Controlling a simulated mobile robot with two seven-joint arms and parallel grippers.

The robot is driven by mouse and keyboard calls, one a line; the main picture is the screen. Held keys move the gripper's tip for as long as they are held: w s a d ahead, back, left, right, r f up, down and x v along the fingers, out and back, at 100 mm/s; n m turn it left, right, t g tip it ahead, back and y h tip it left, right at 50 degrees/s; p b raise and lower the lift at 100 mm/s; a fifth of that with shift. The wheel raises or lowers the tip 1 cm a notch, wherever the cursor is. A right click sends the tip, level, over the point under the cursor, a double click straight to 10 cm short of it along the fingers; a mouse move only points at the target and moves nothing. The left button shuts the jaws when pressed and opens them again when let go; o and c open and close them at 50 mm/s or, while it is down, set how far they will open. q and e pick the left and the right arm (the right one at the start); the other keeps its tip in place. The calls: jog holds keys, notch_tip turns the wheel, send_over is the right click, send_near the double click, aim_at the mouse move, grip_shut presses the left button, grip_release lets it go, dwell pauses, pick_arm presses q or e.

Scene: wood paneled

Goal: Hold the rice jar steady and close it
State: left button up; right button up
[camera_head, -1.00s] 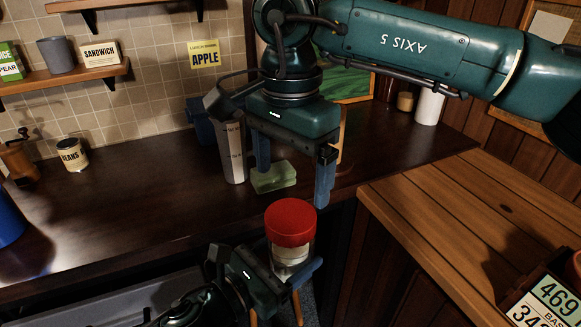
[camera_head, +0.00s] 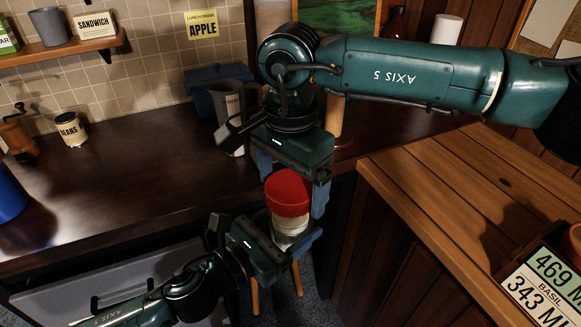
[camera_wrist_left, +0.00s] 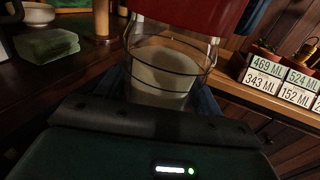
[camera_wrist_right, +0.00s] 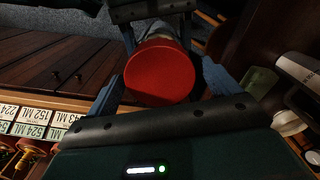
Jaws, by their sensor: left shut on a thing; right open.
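The rice jar (camera_head: 289,228) is clear with pale contents and has a red lid (camera_head: 287,192) on top. My left gripper (camera_head: 292,245) is shut on the jar's body and holds it upright in front of the counter edge. The jar's glass body and pale fill also show in the left wrist view (camera_wrist_left: 165,75). My right gripper (camera_head: 291,190) points down from above, its blue fingers open on either side of the lid. In the right wrist view the red lid (camera_wrist_right: 160,72) lies between the open fingers, with gaps visible beside it.
The dark counter (camera_head: 120,190) is mostly clear at its middle. A wooden worktop (camera_head: 450,190) with number plates (camera_head: 545,290) is at the right.

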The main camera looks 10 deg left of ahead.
jog(key=c, duration=1)
jog(key=m, duration=0.6)
jog(key=shift+m, duration=0.3)
jog(key=m, duration=0.4)
jog(key=shift+m, duration=0.4)
jog(key=o, duration=1.1)
jog(key=shift+c, duration=0.2)
jog(key=shift+r, duration=2.25)
jog(key=shift+c, duration=0.3)
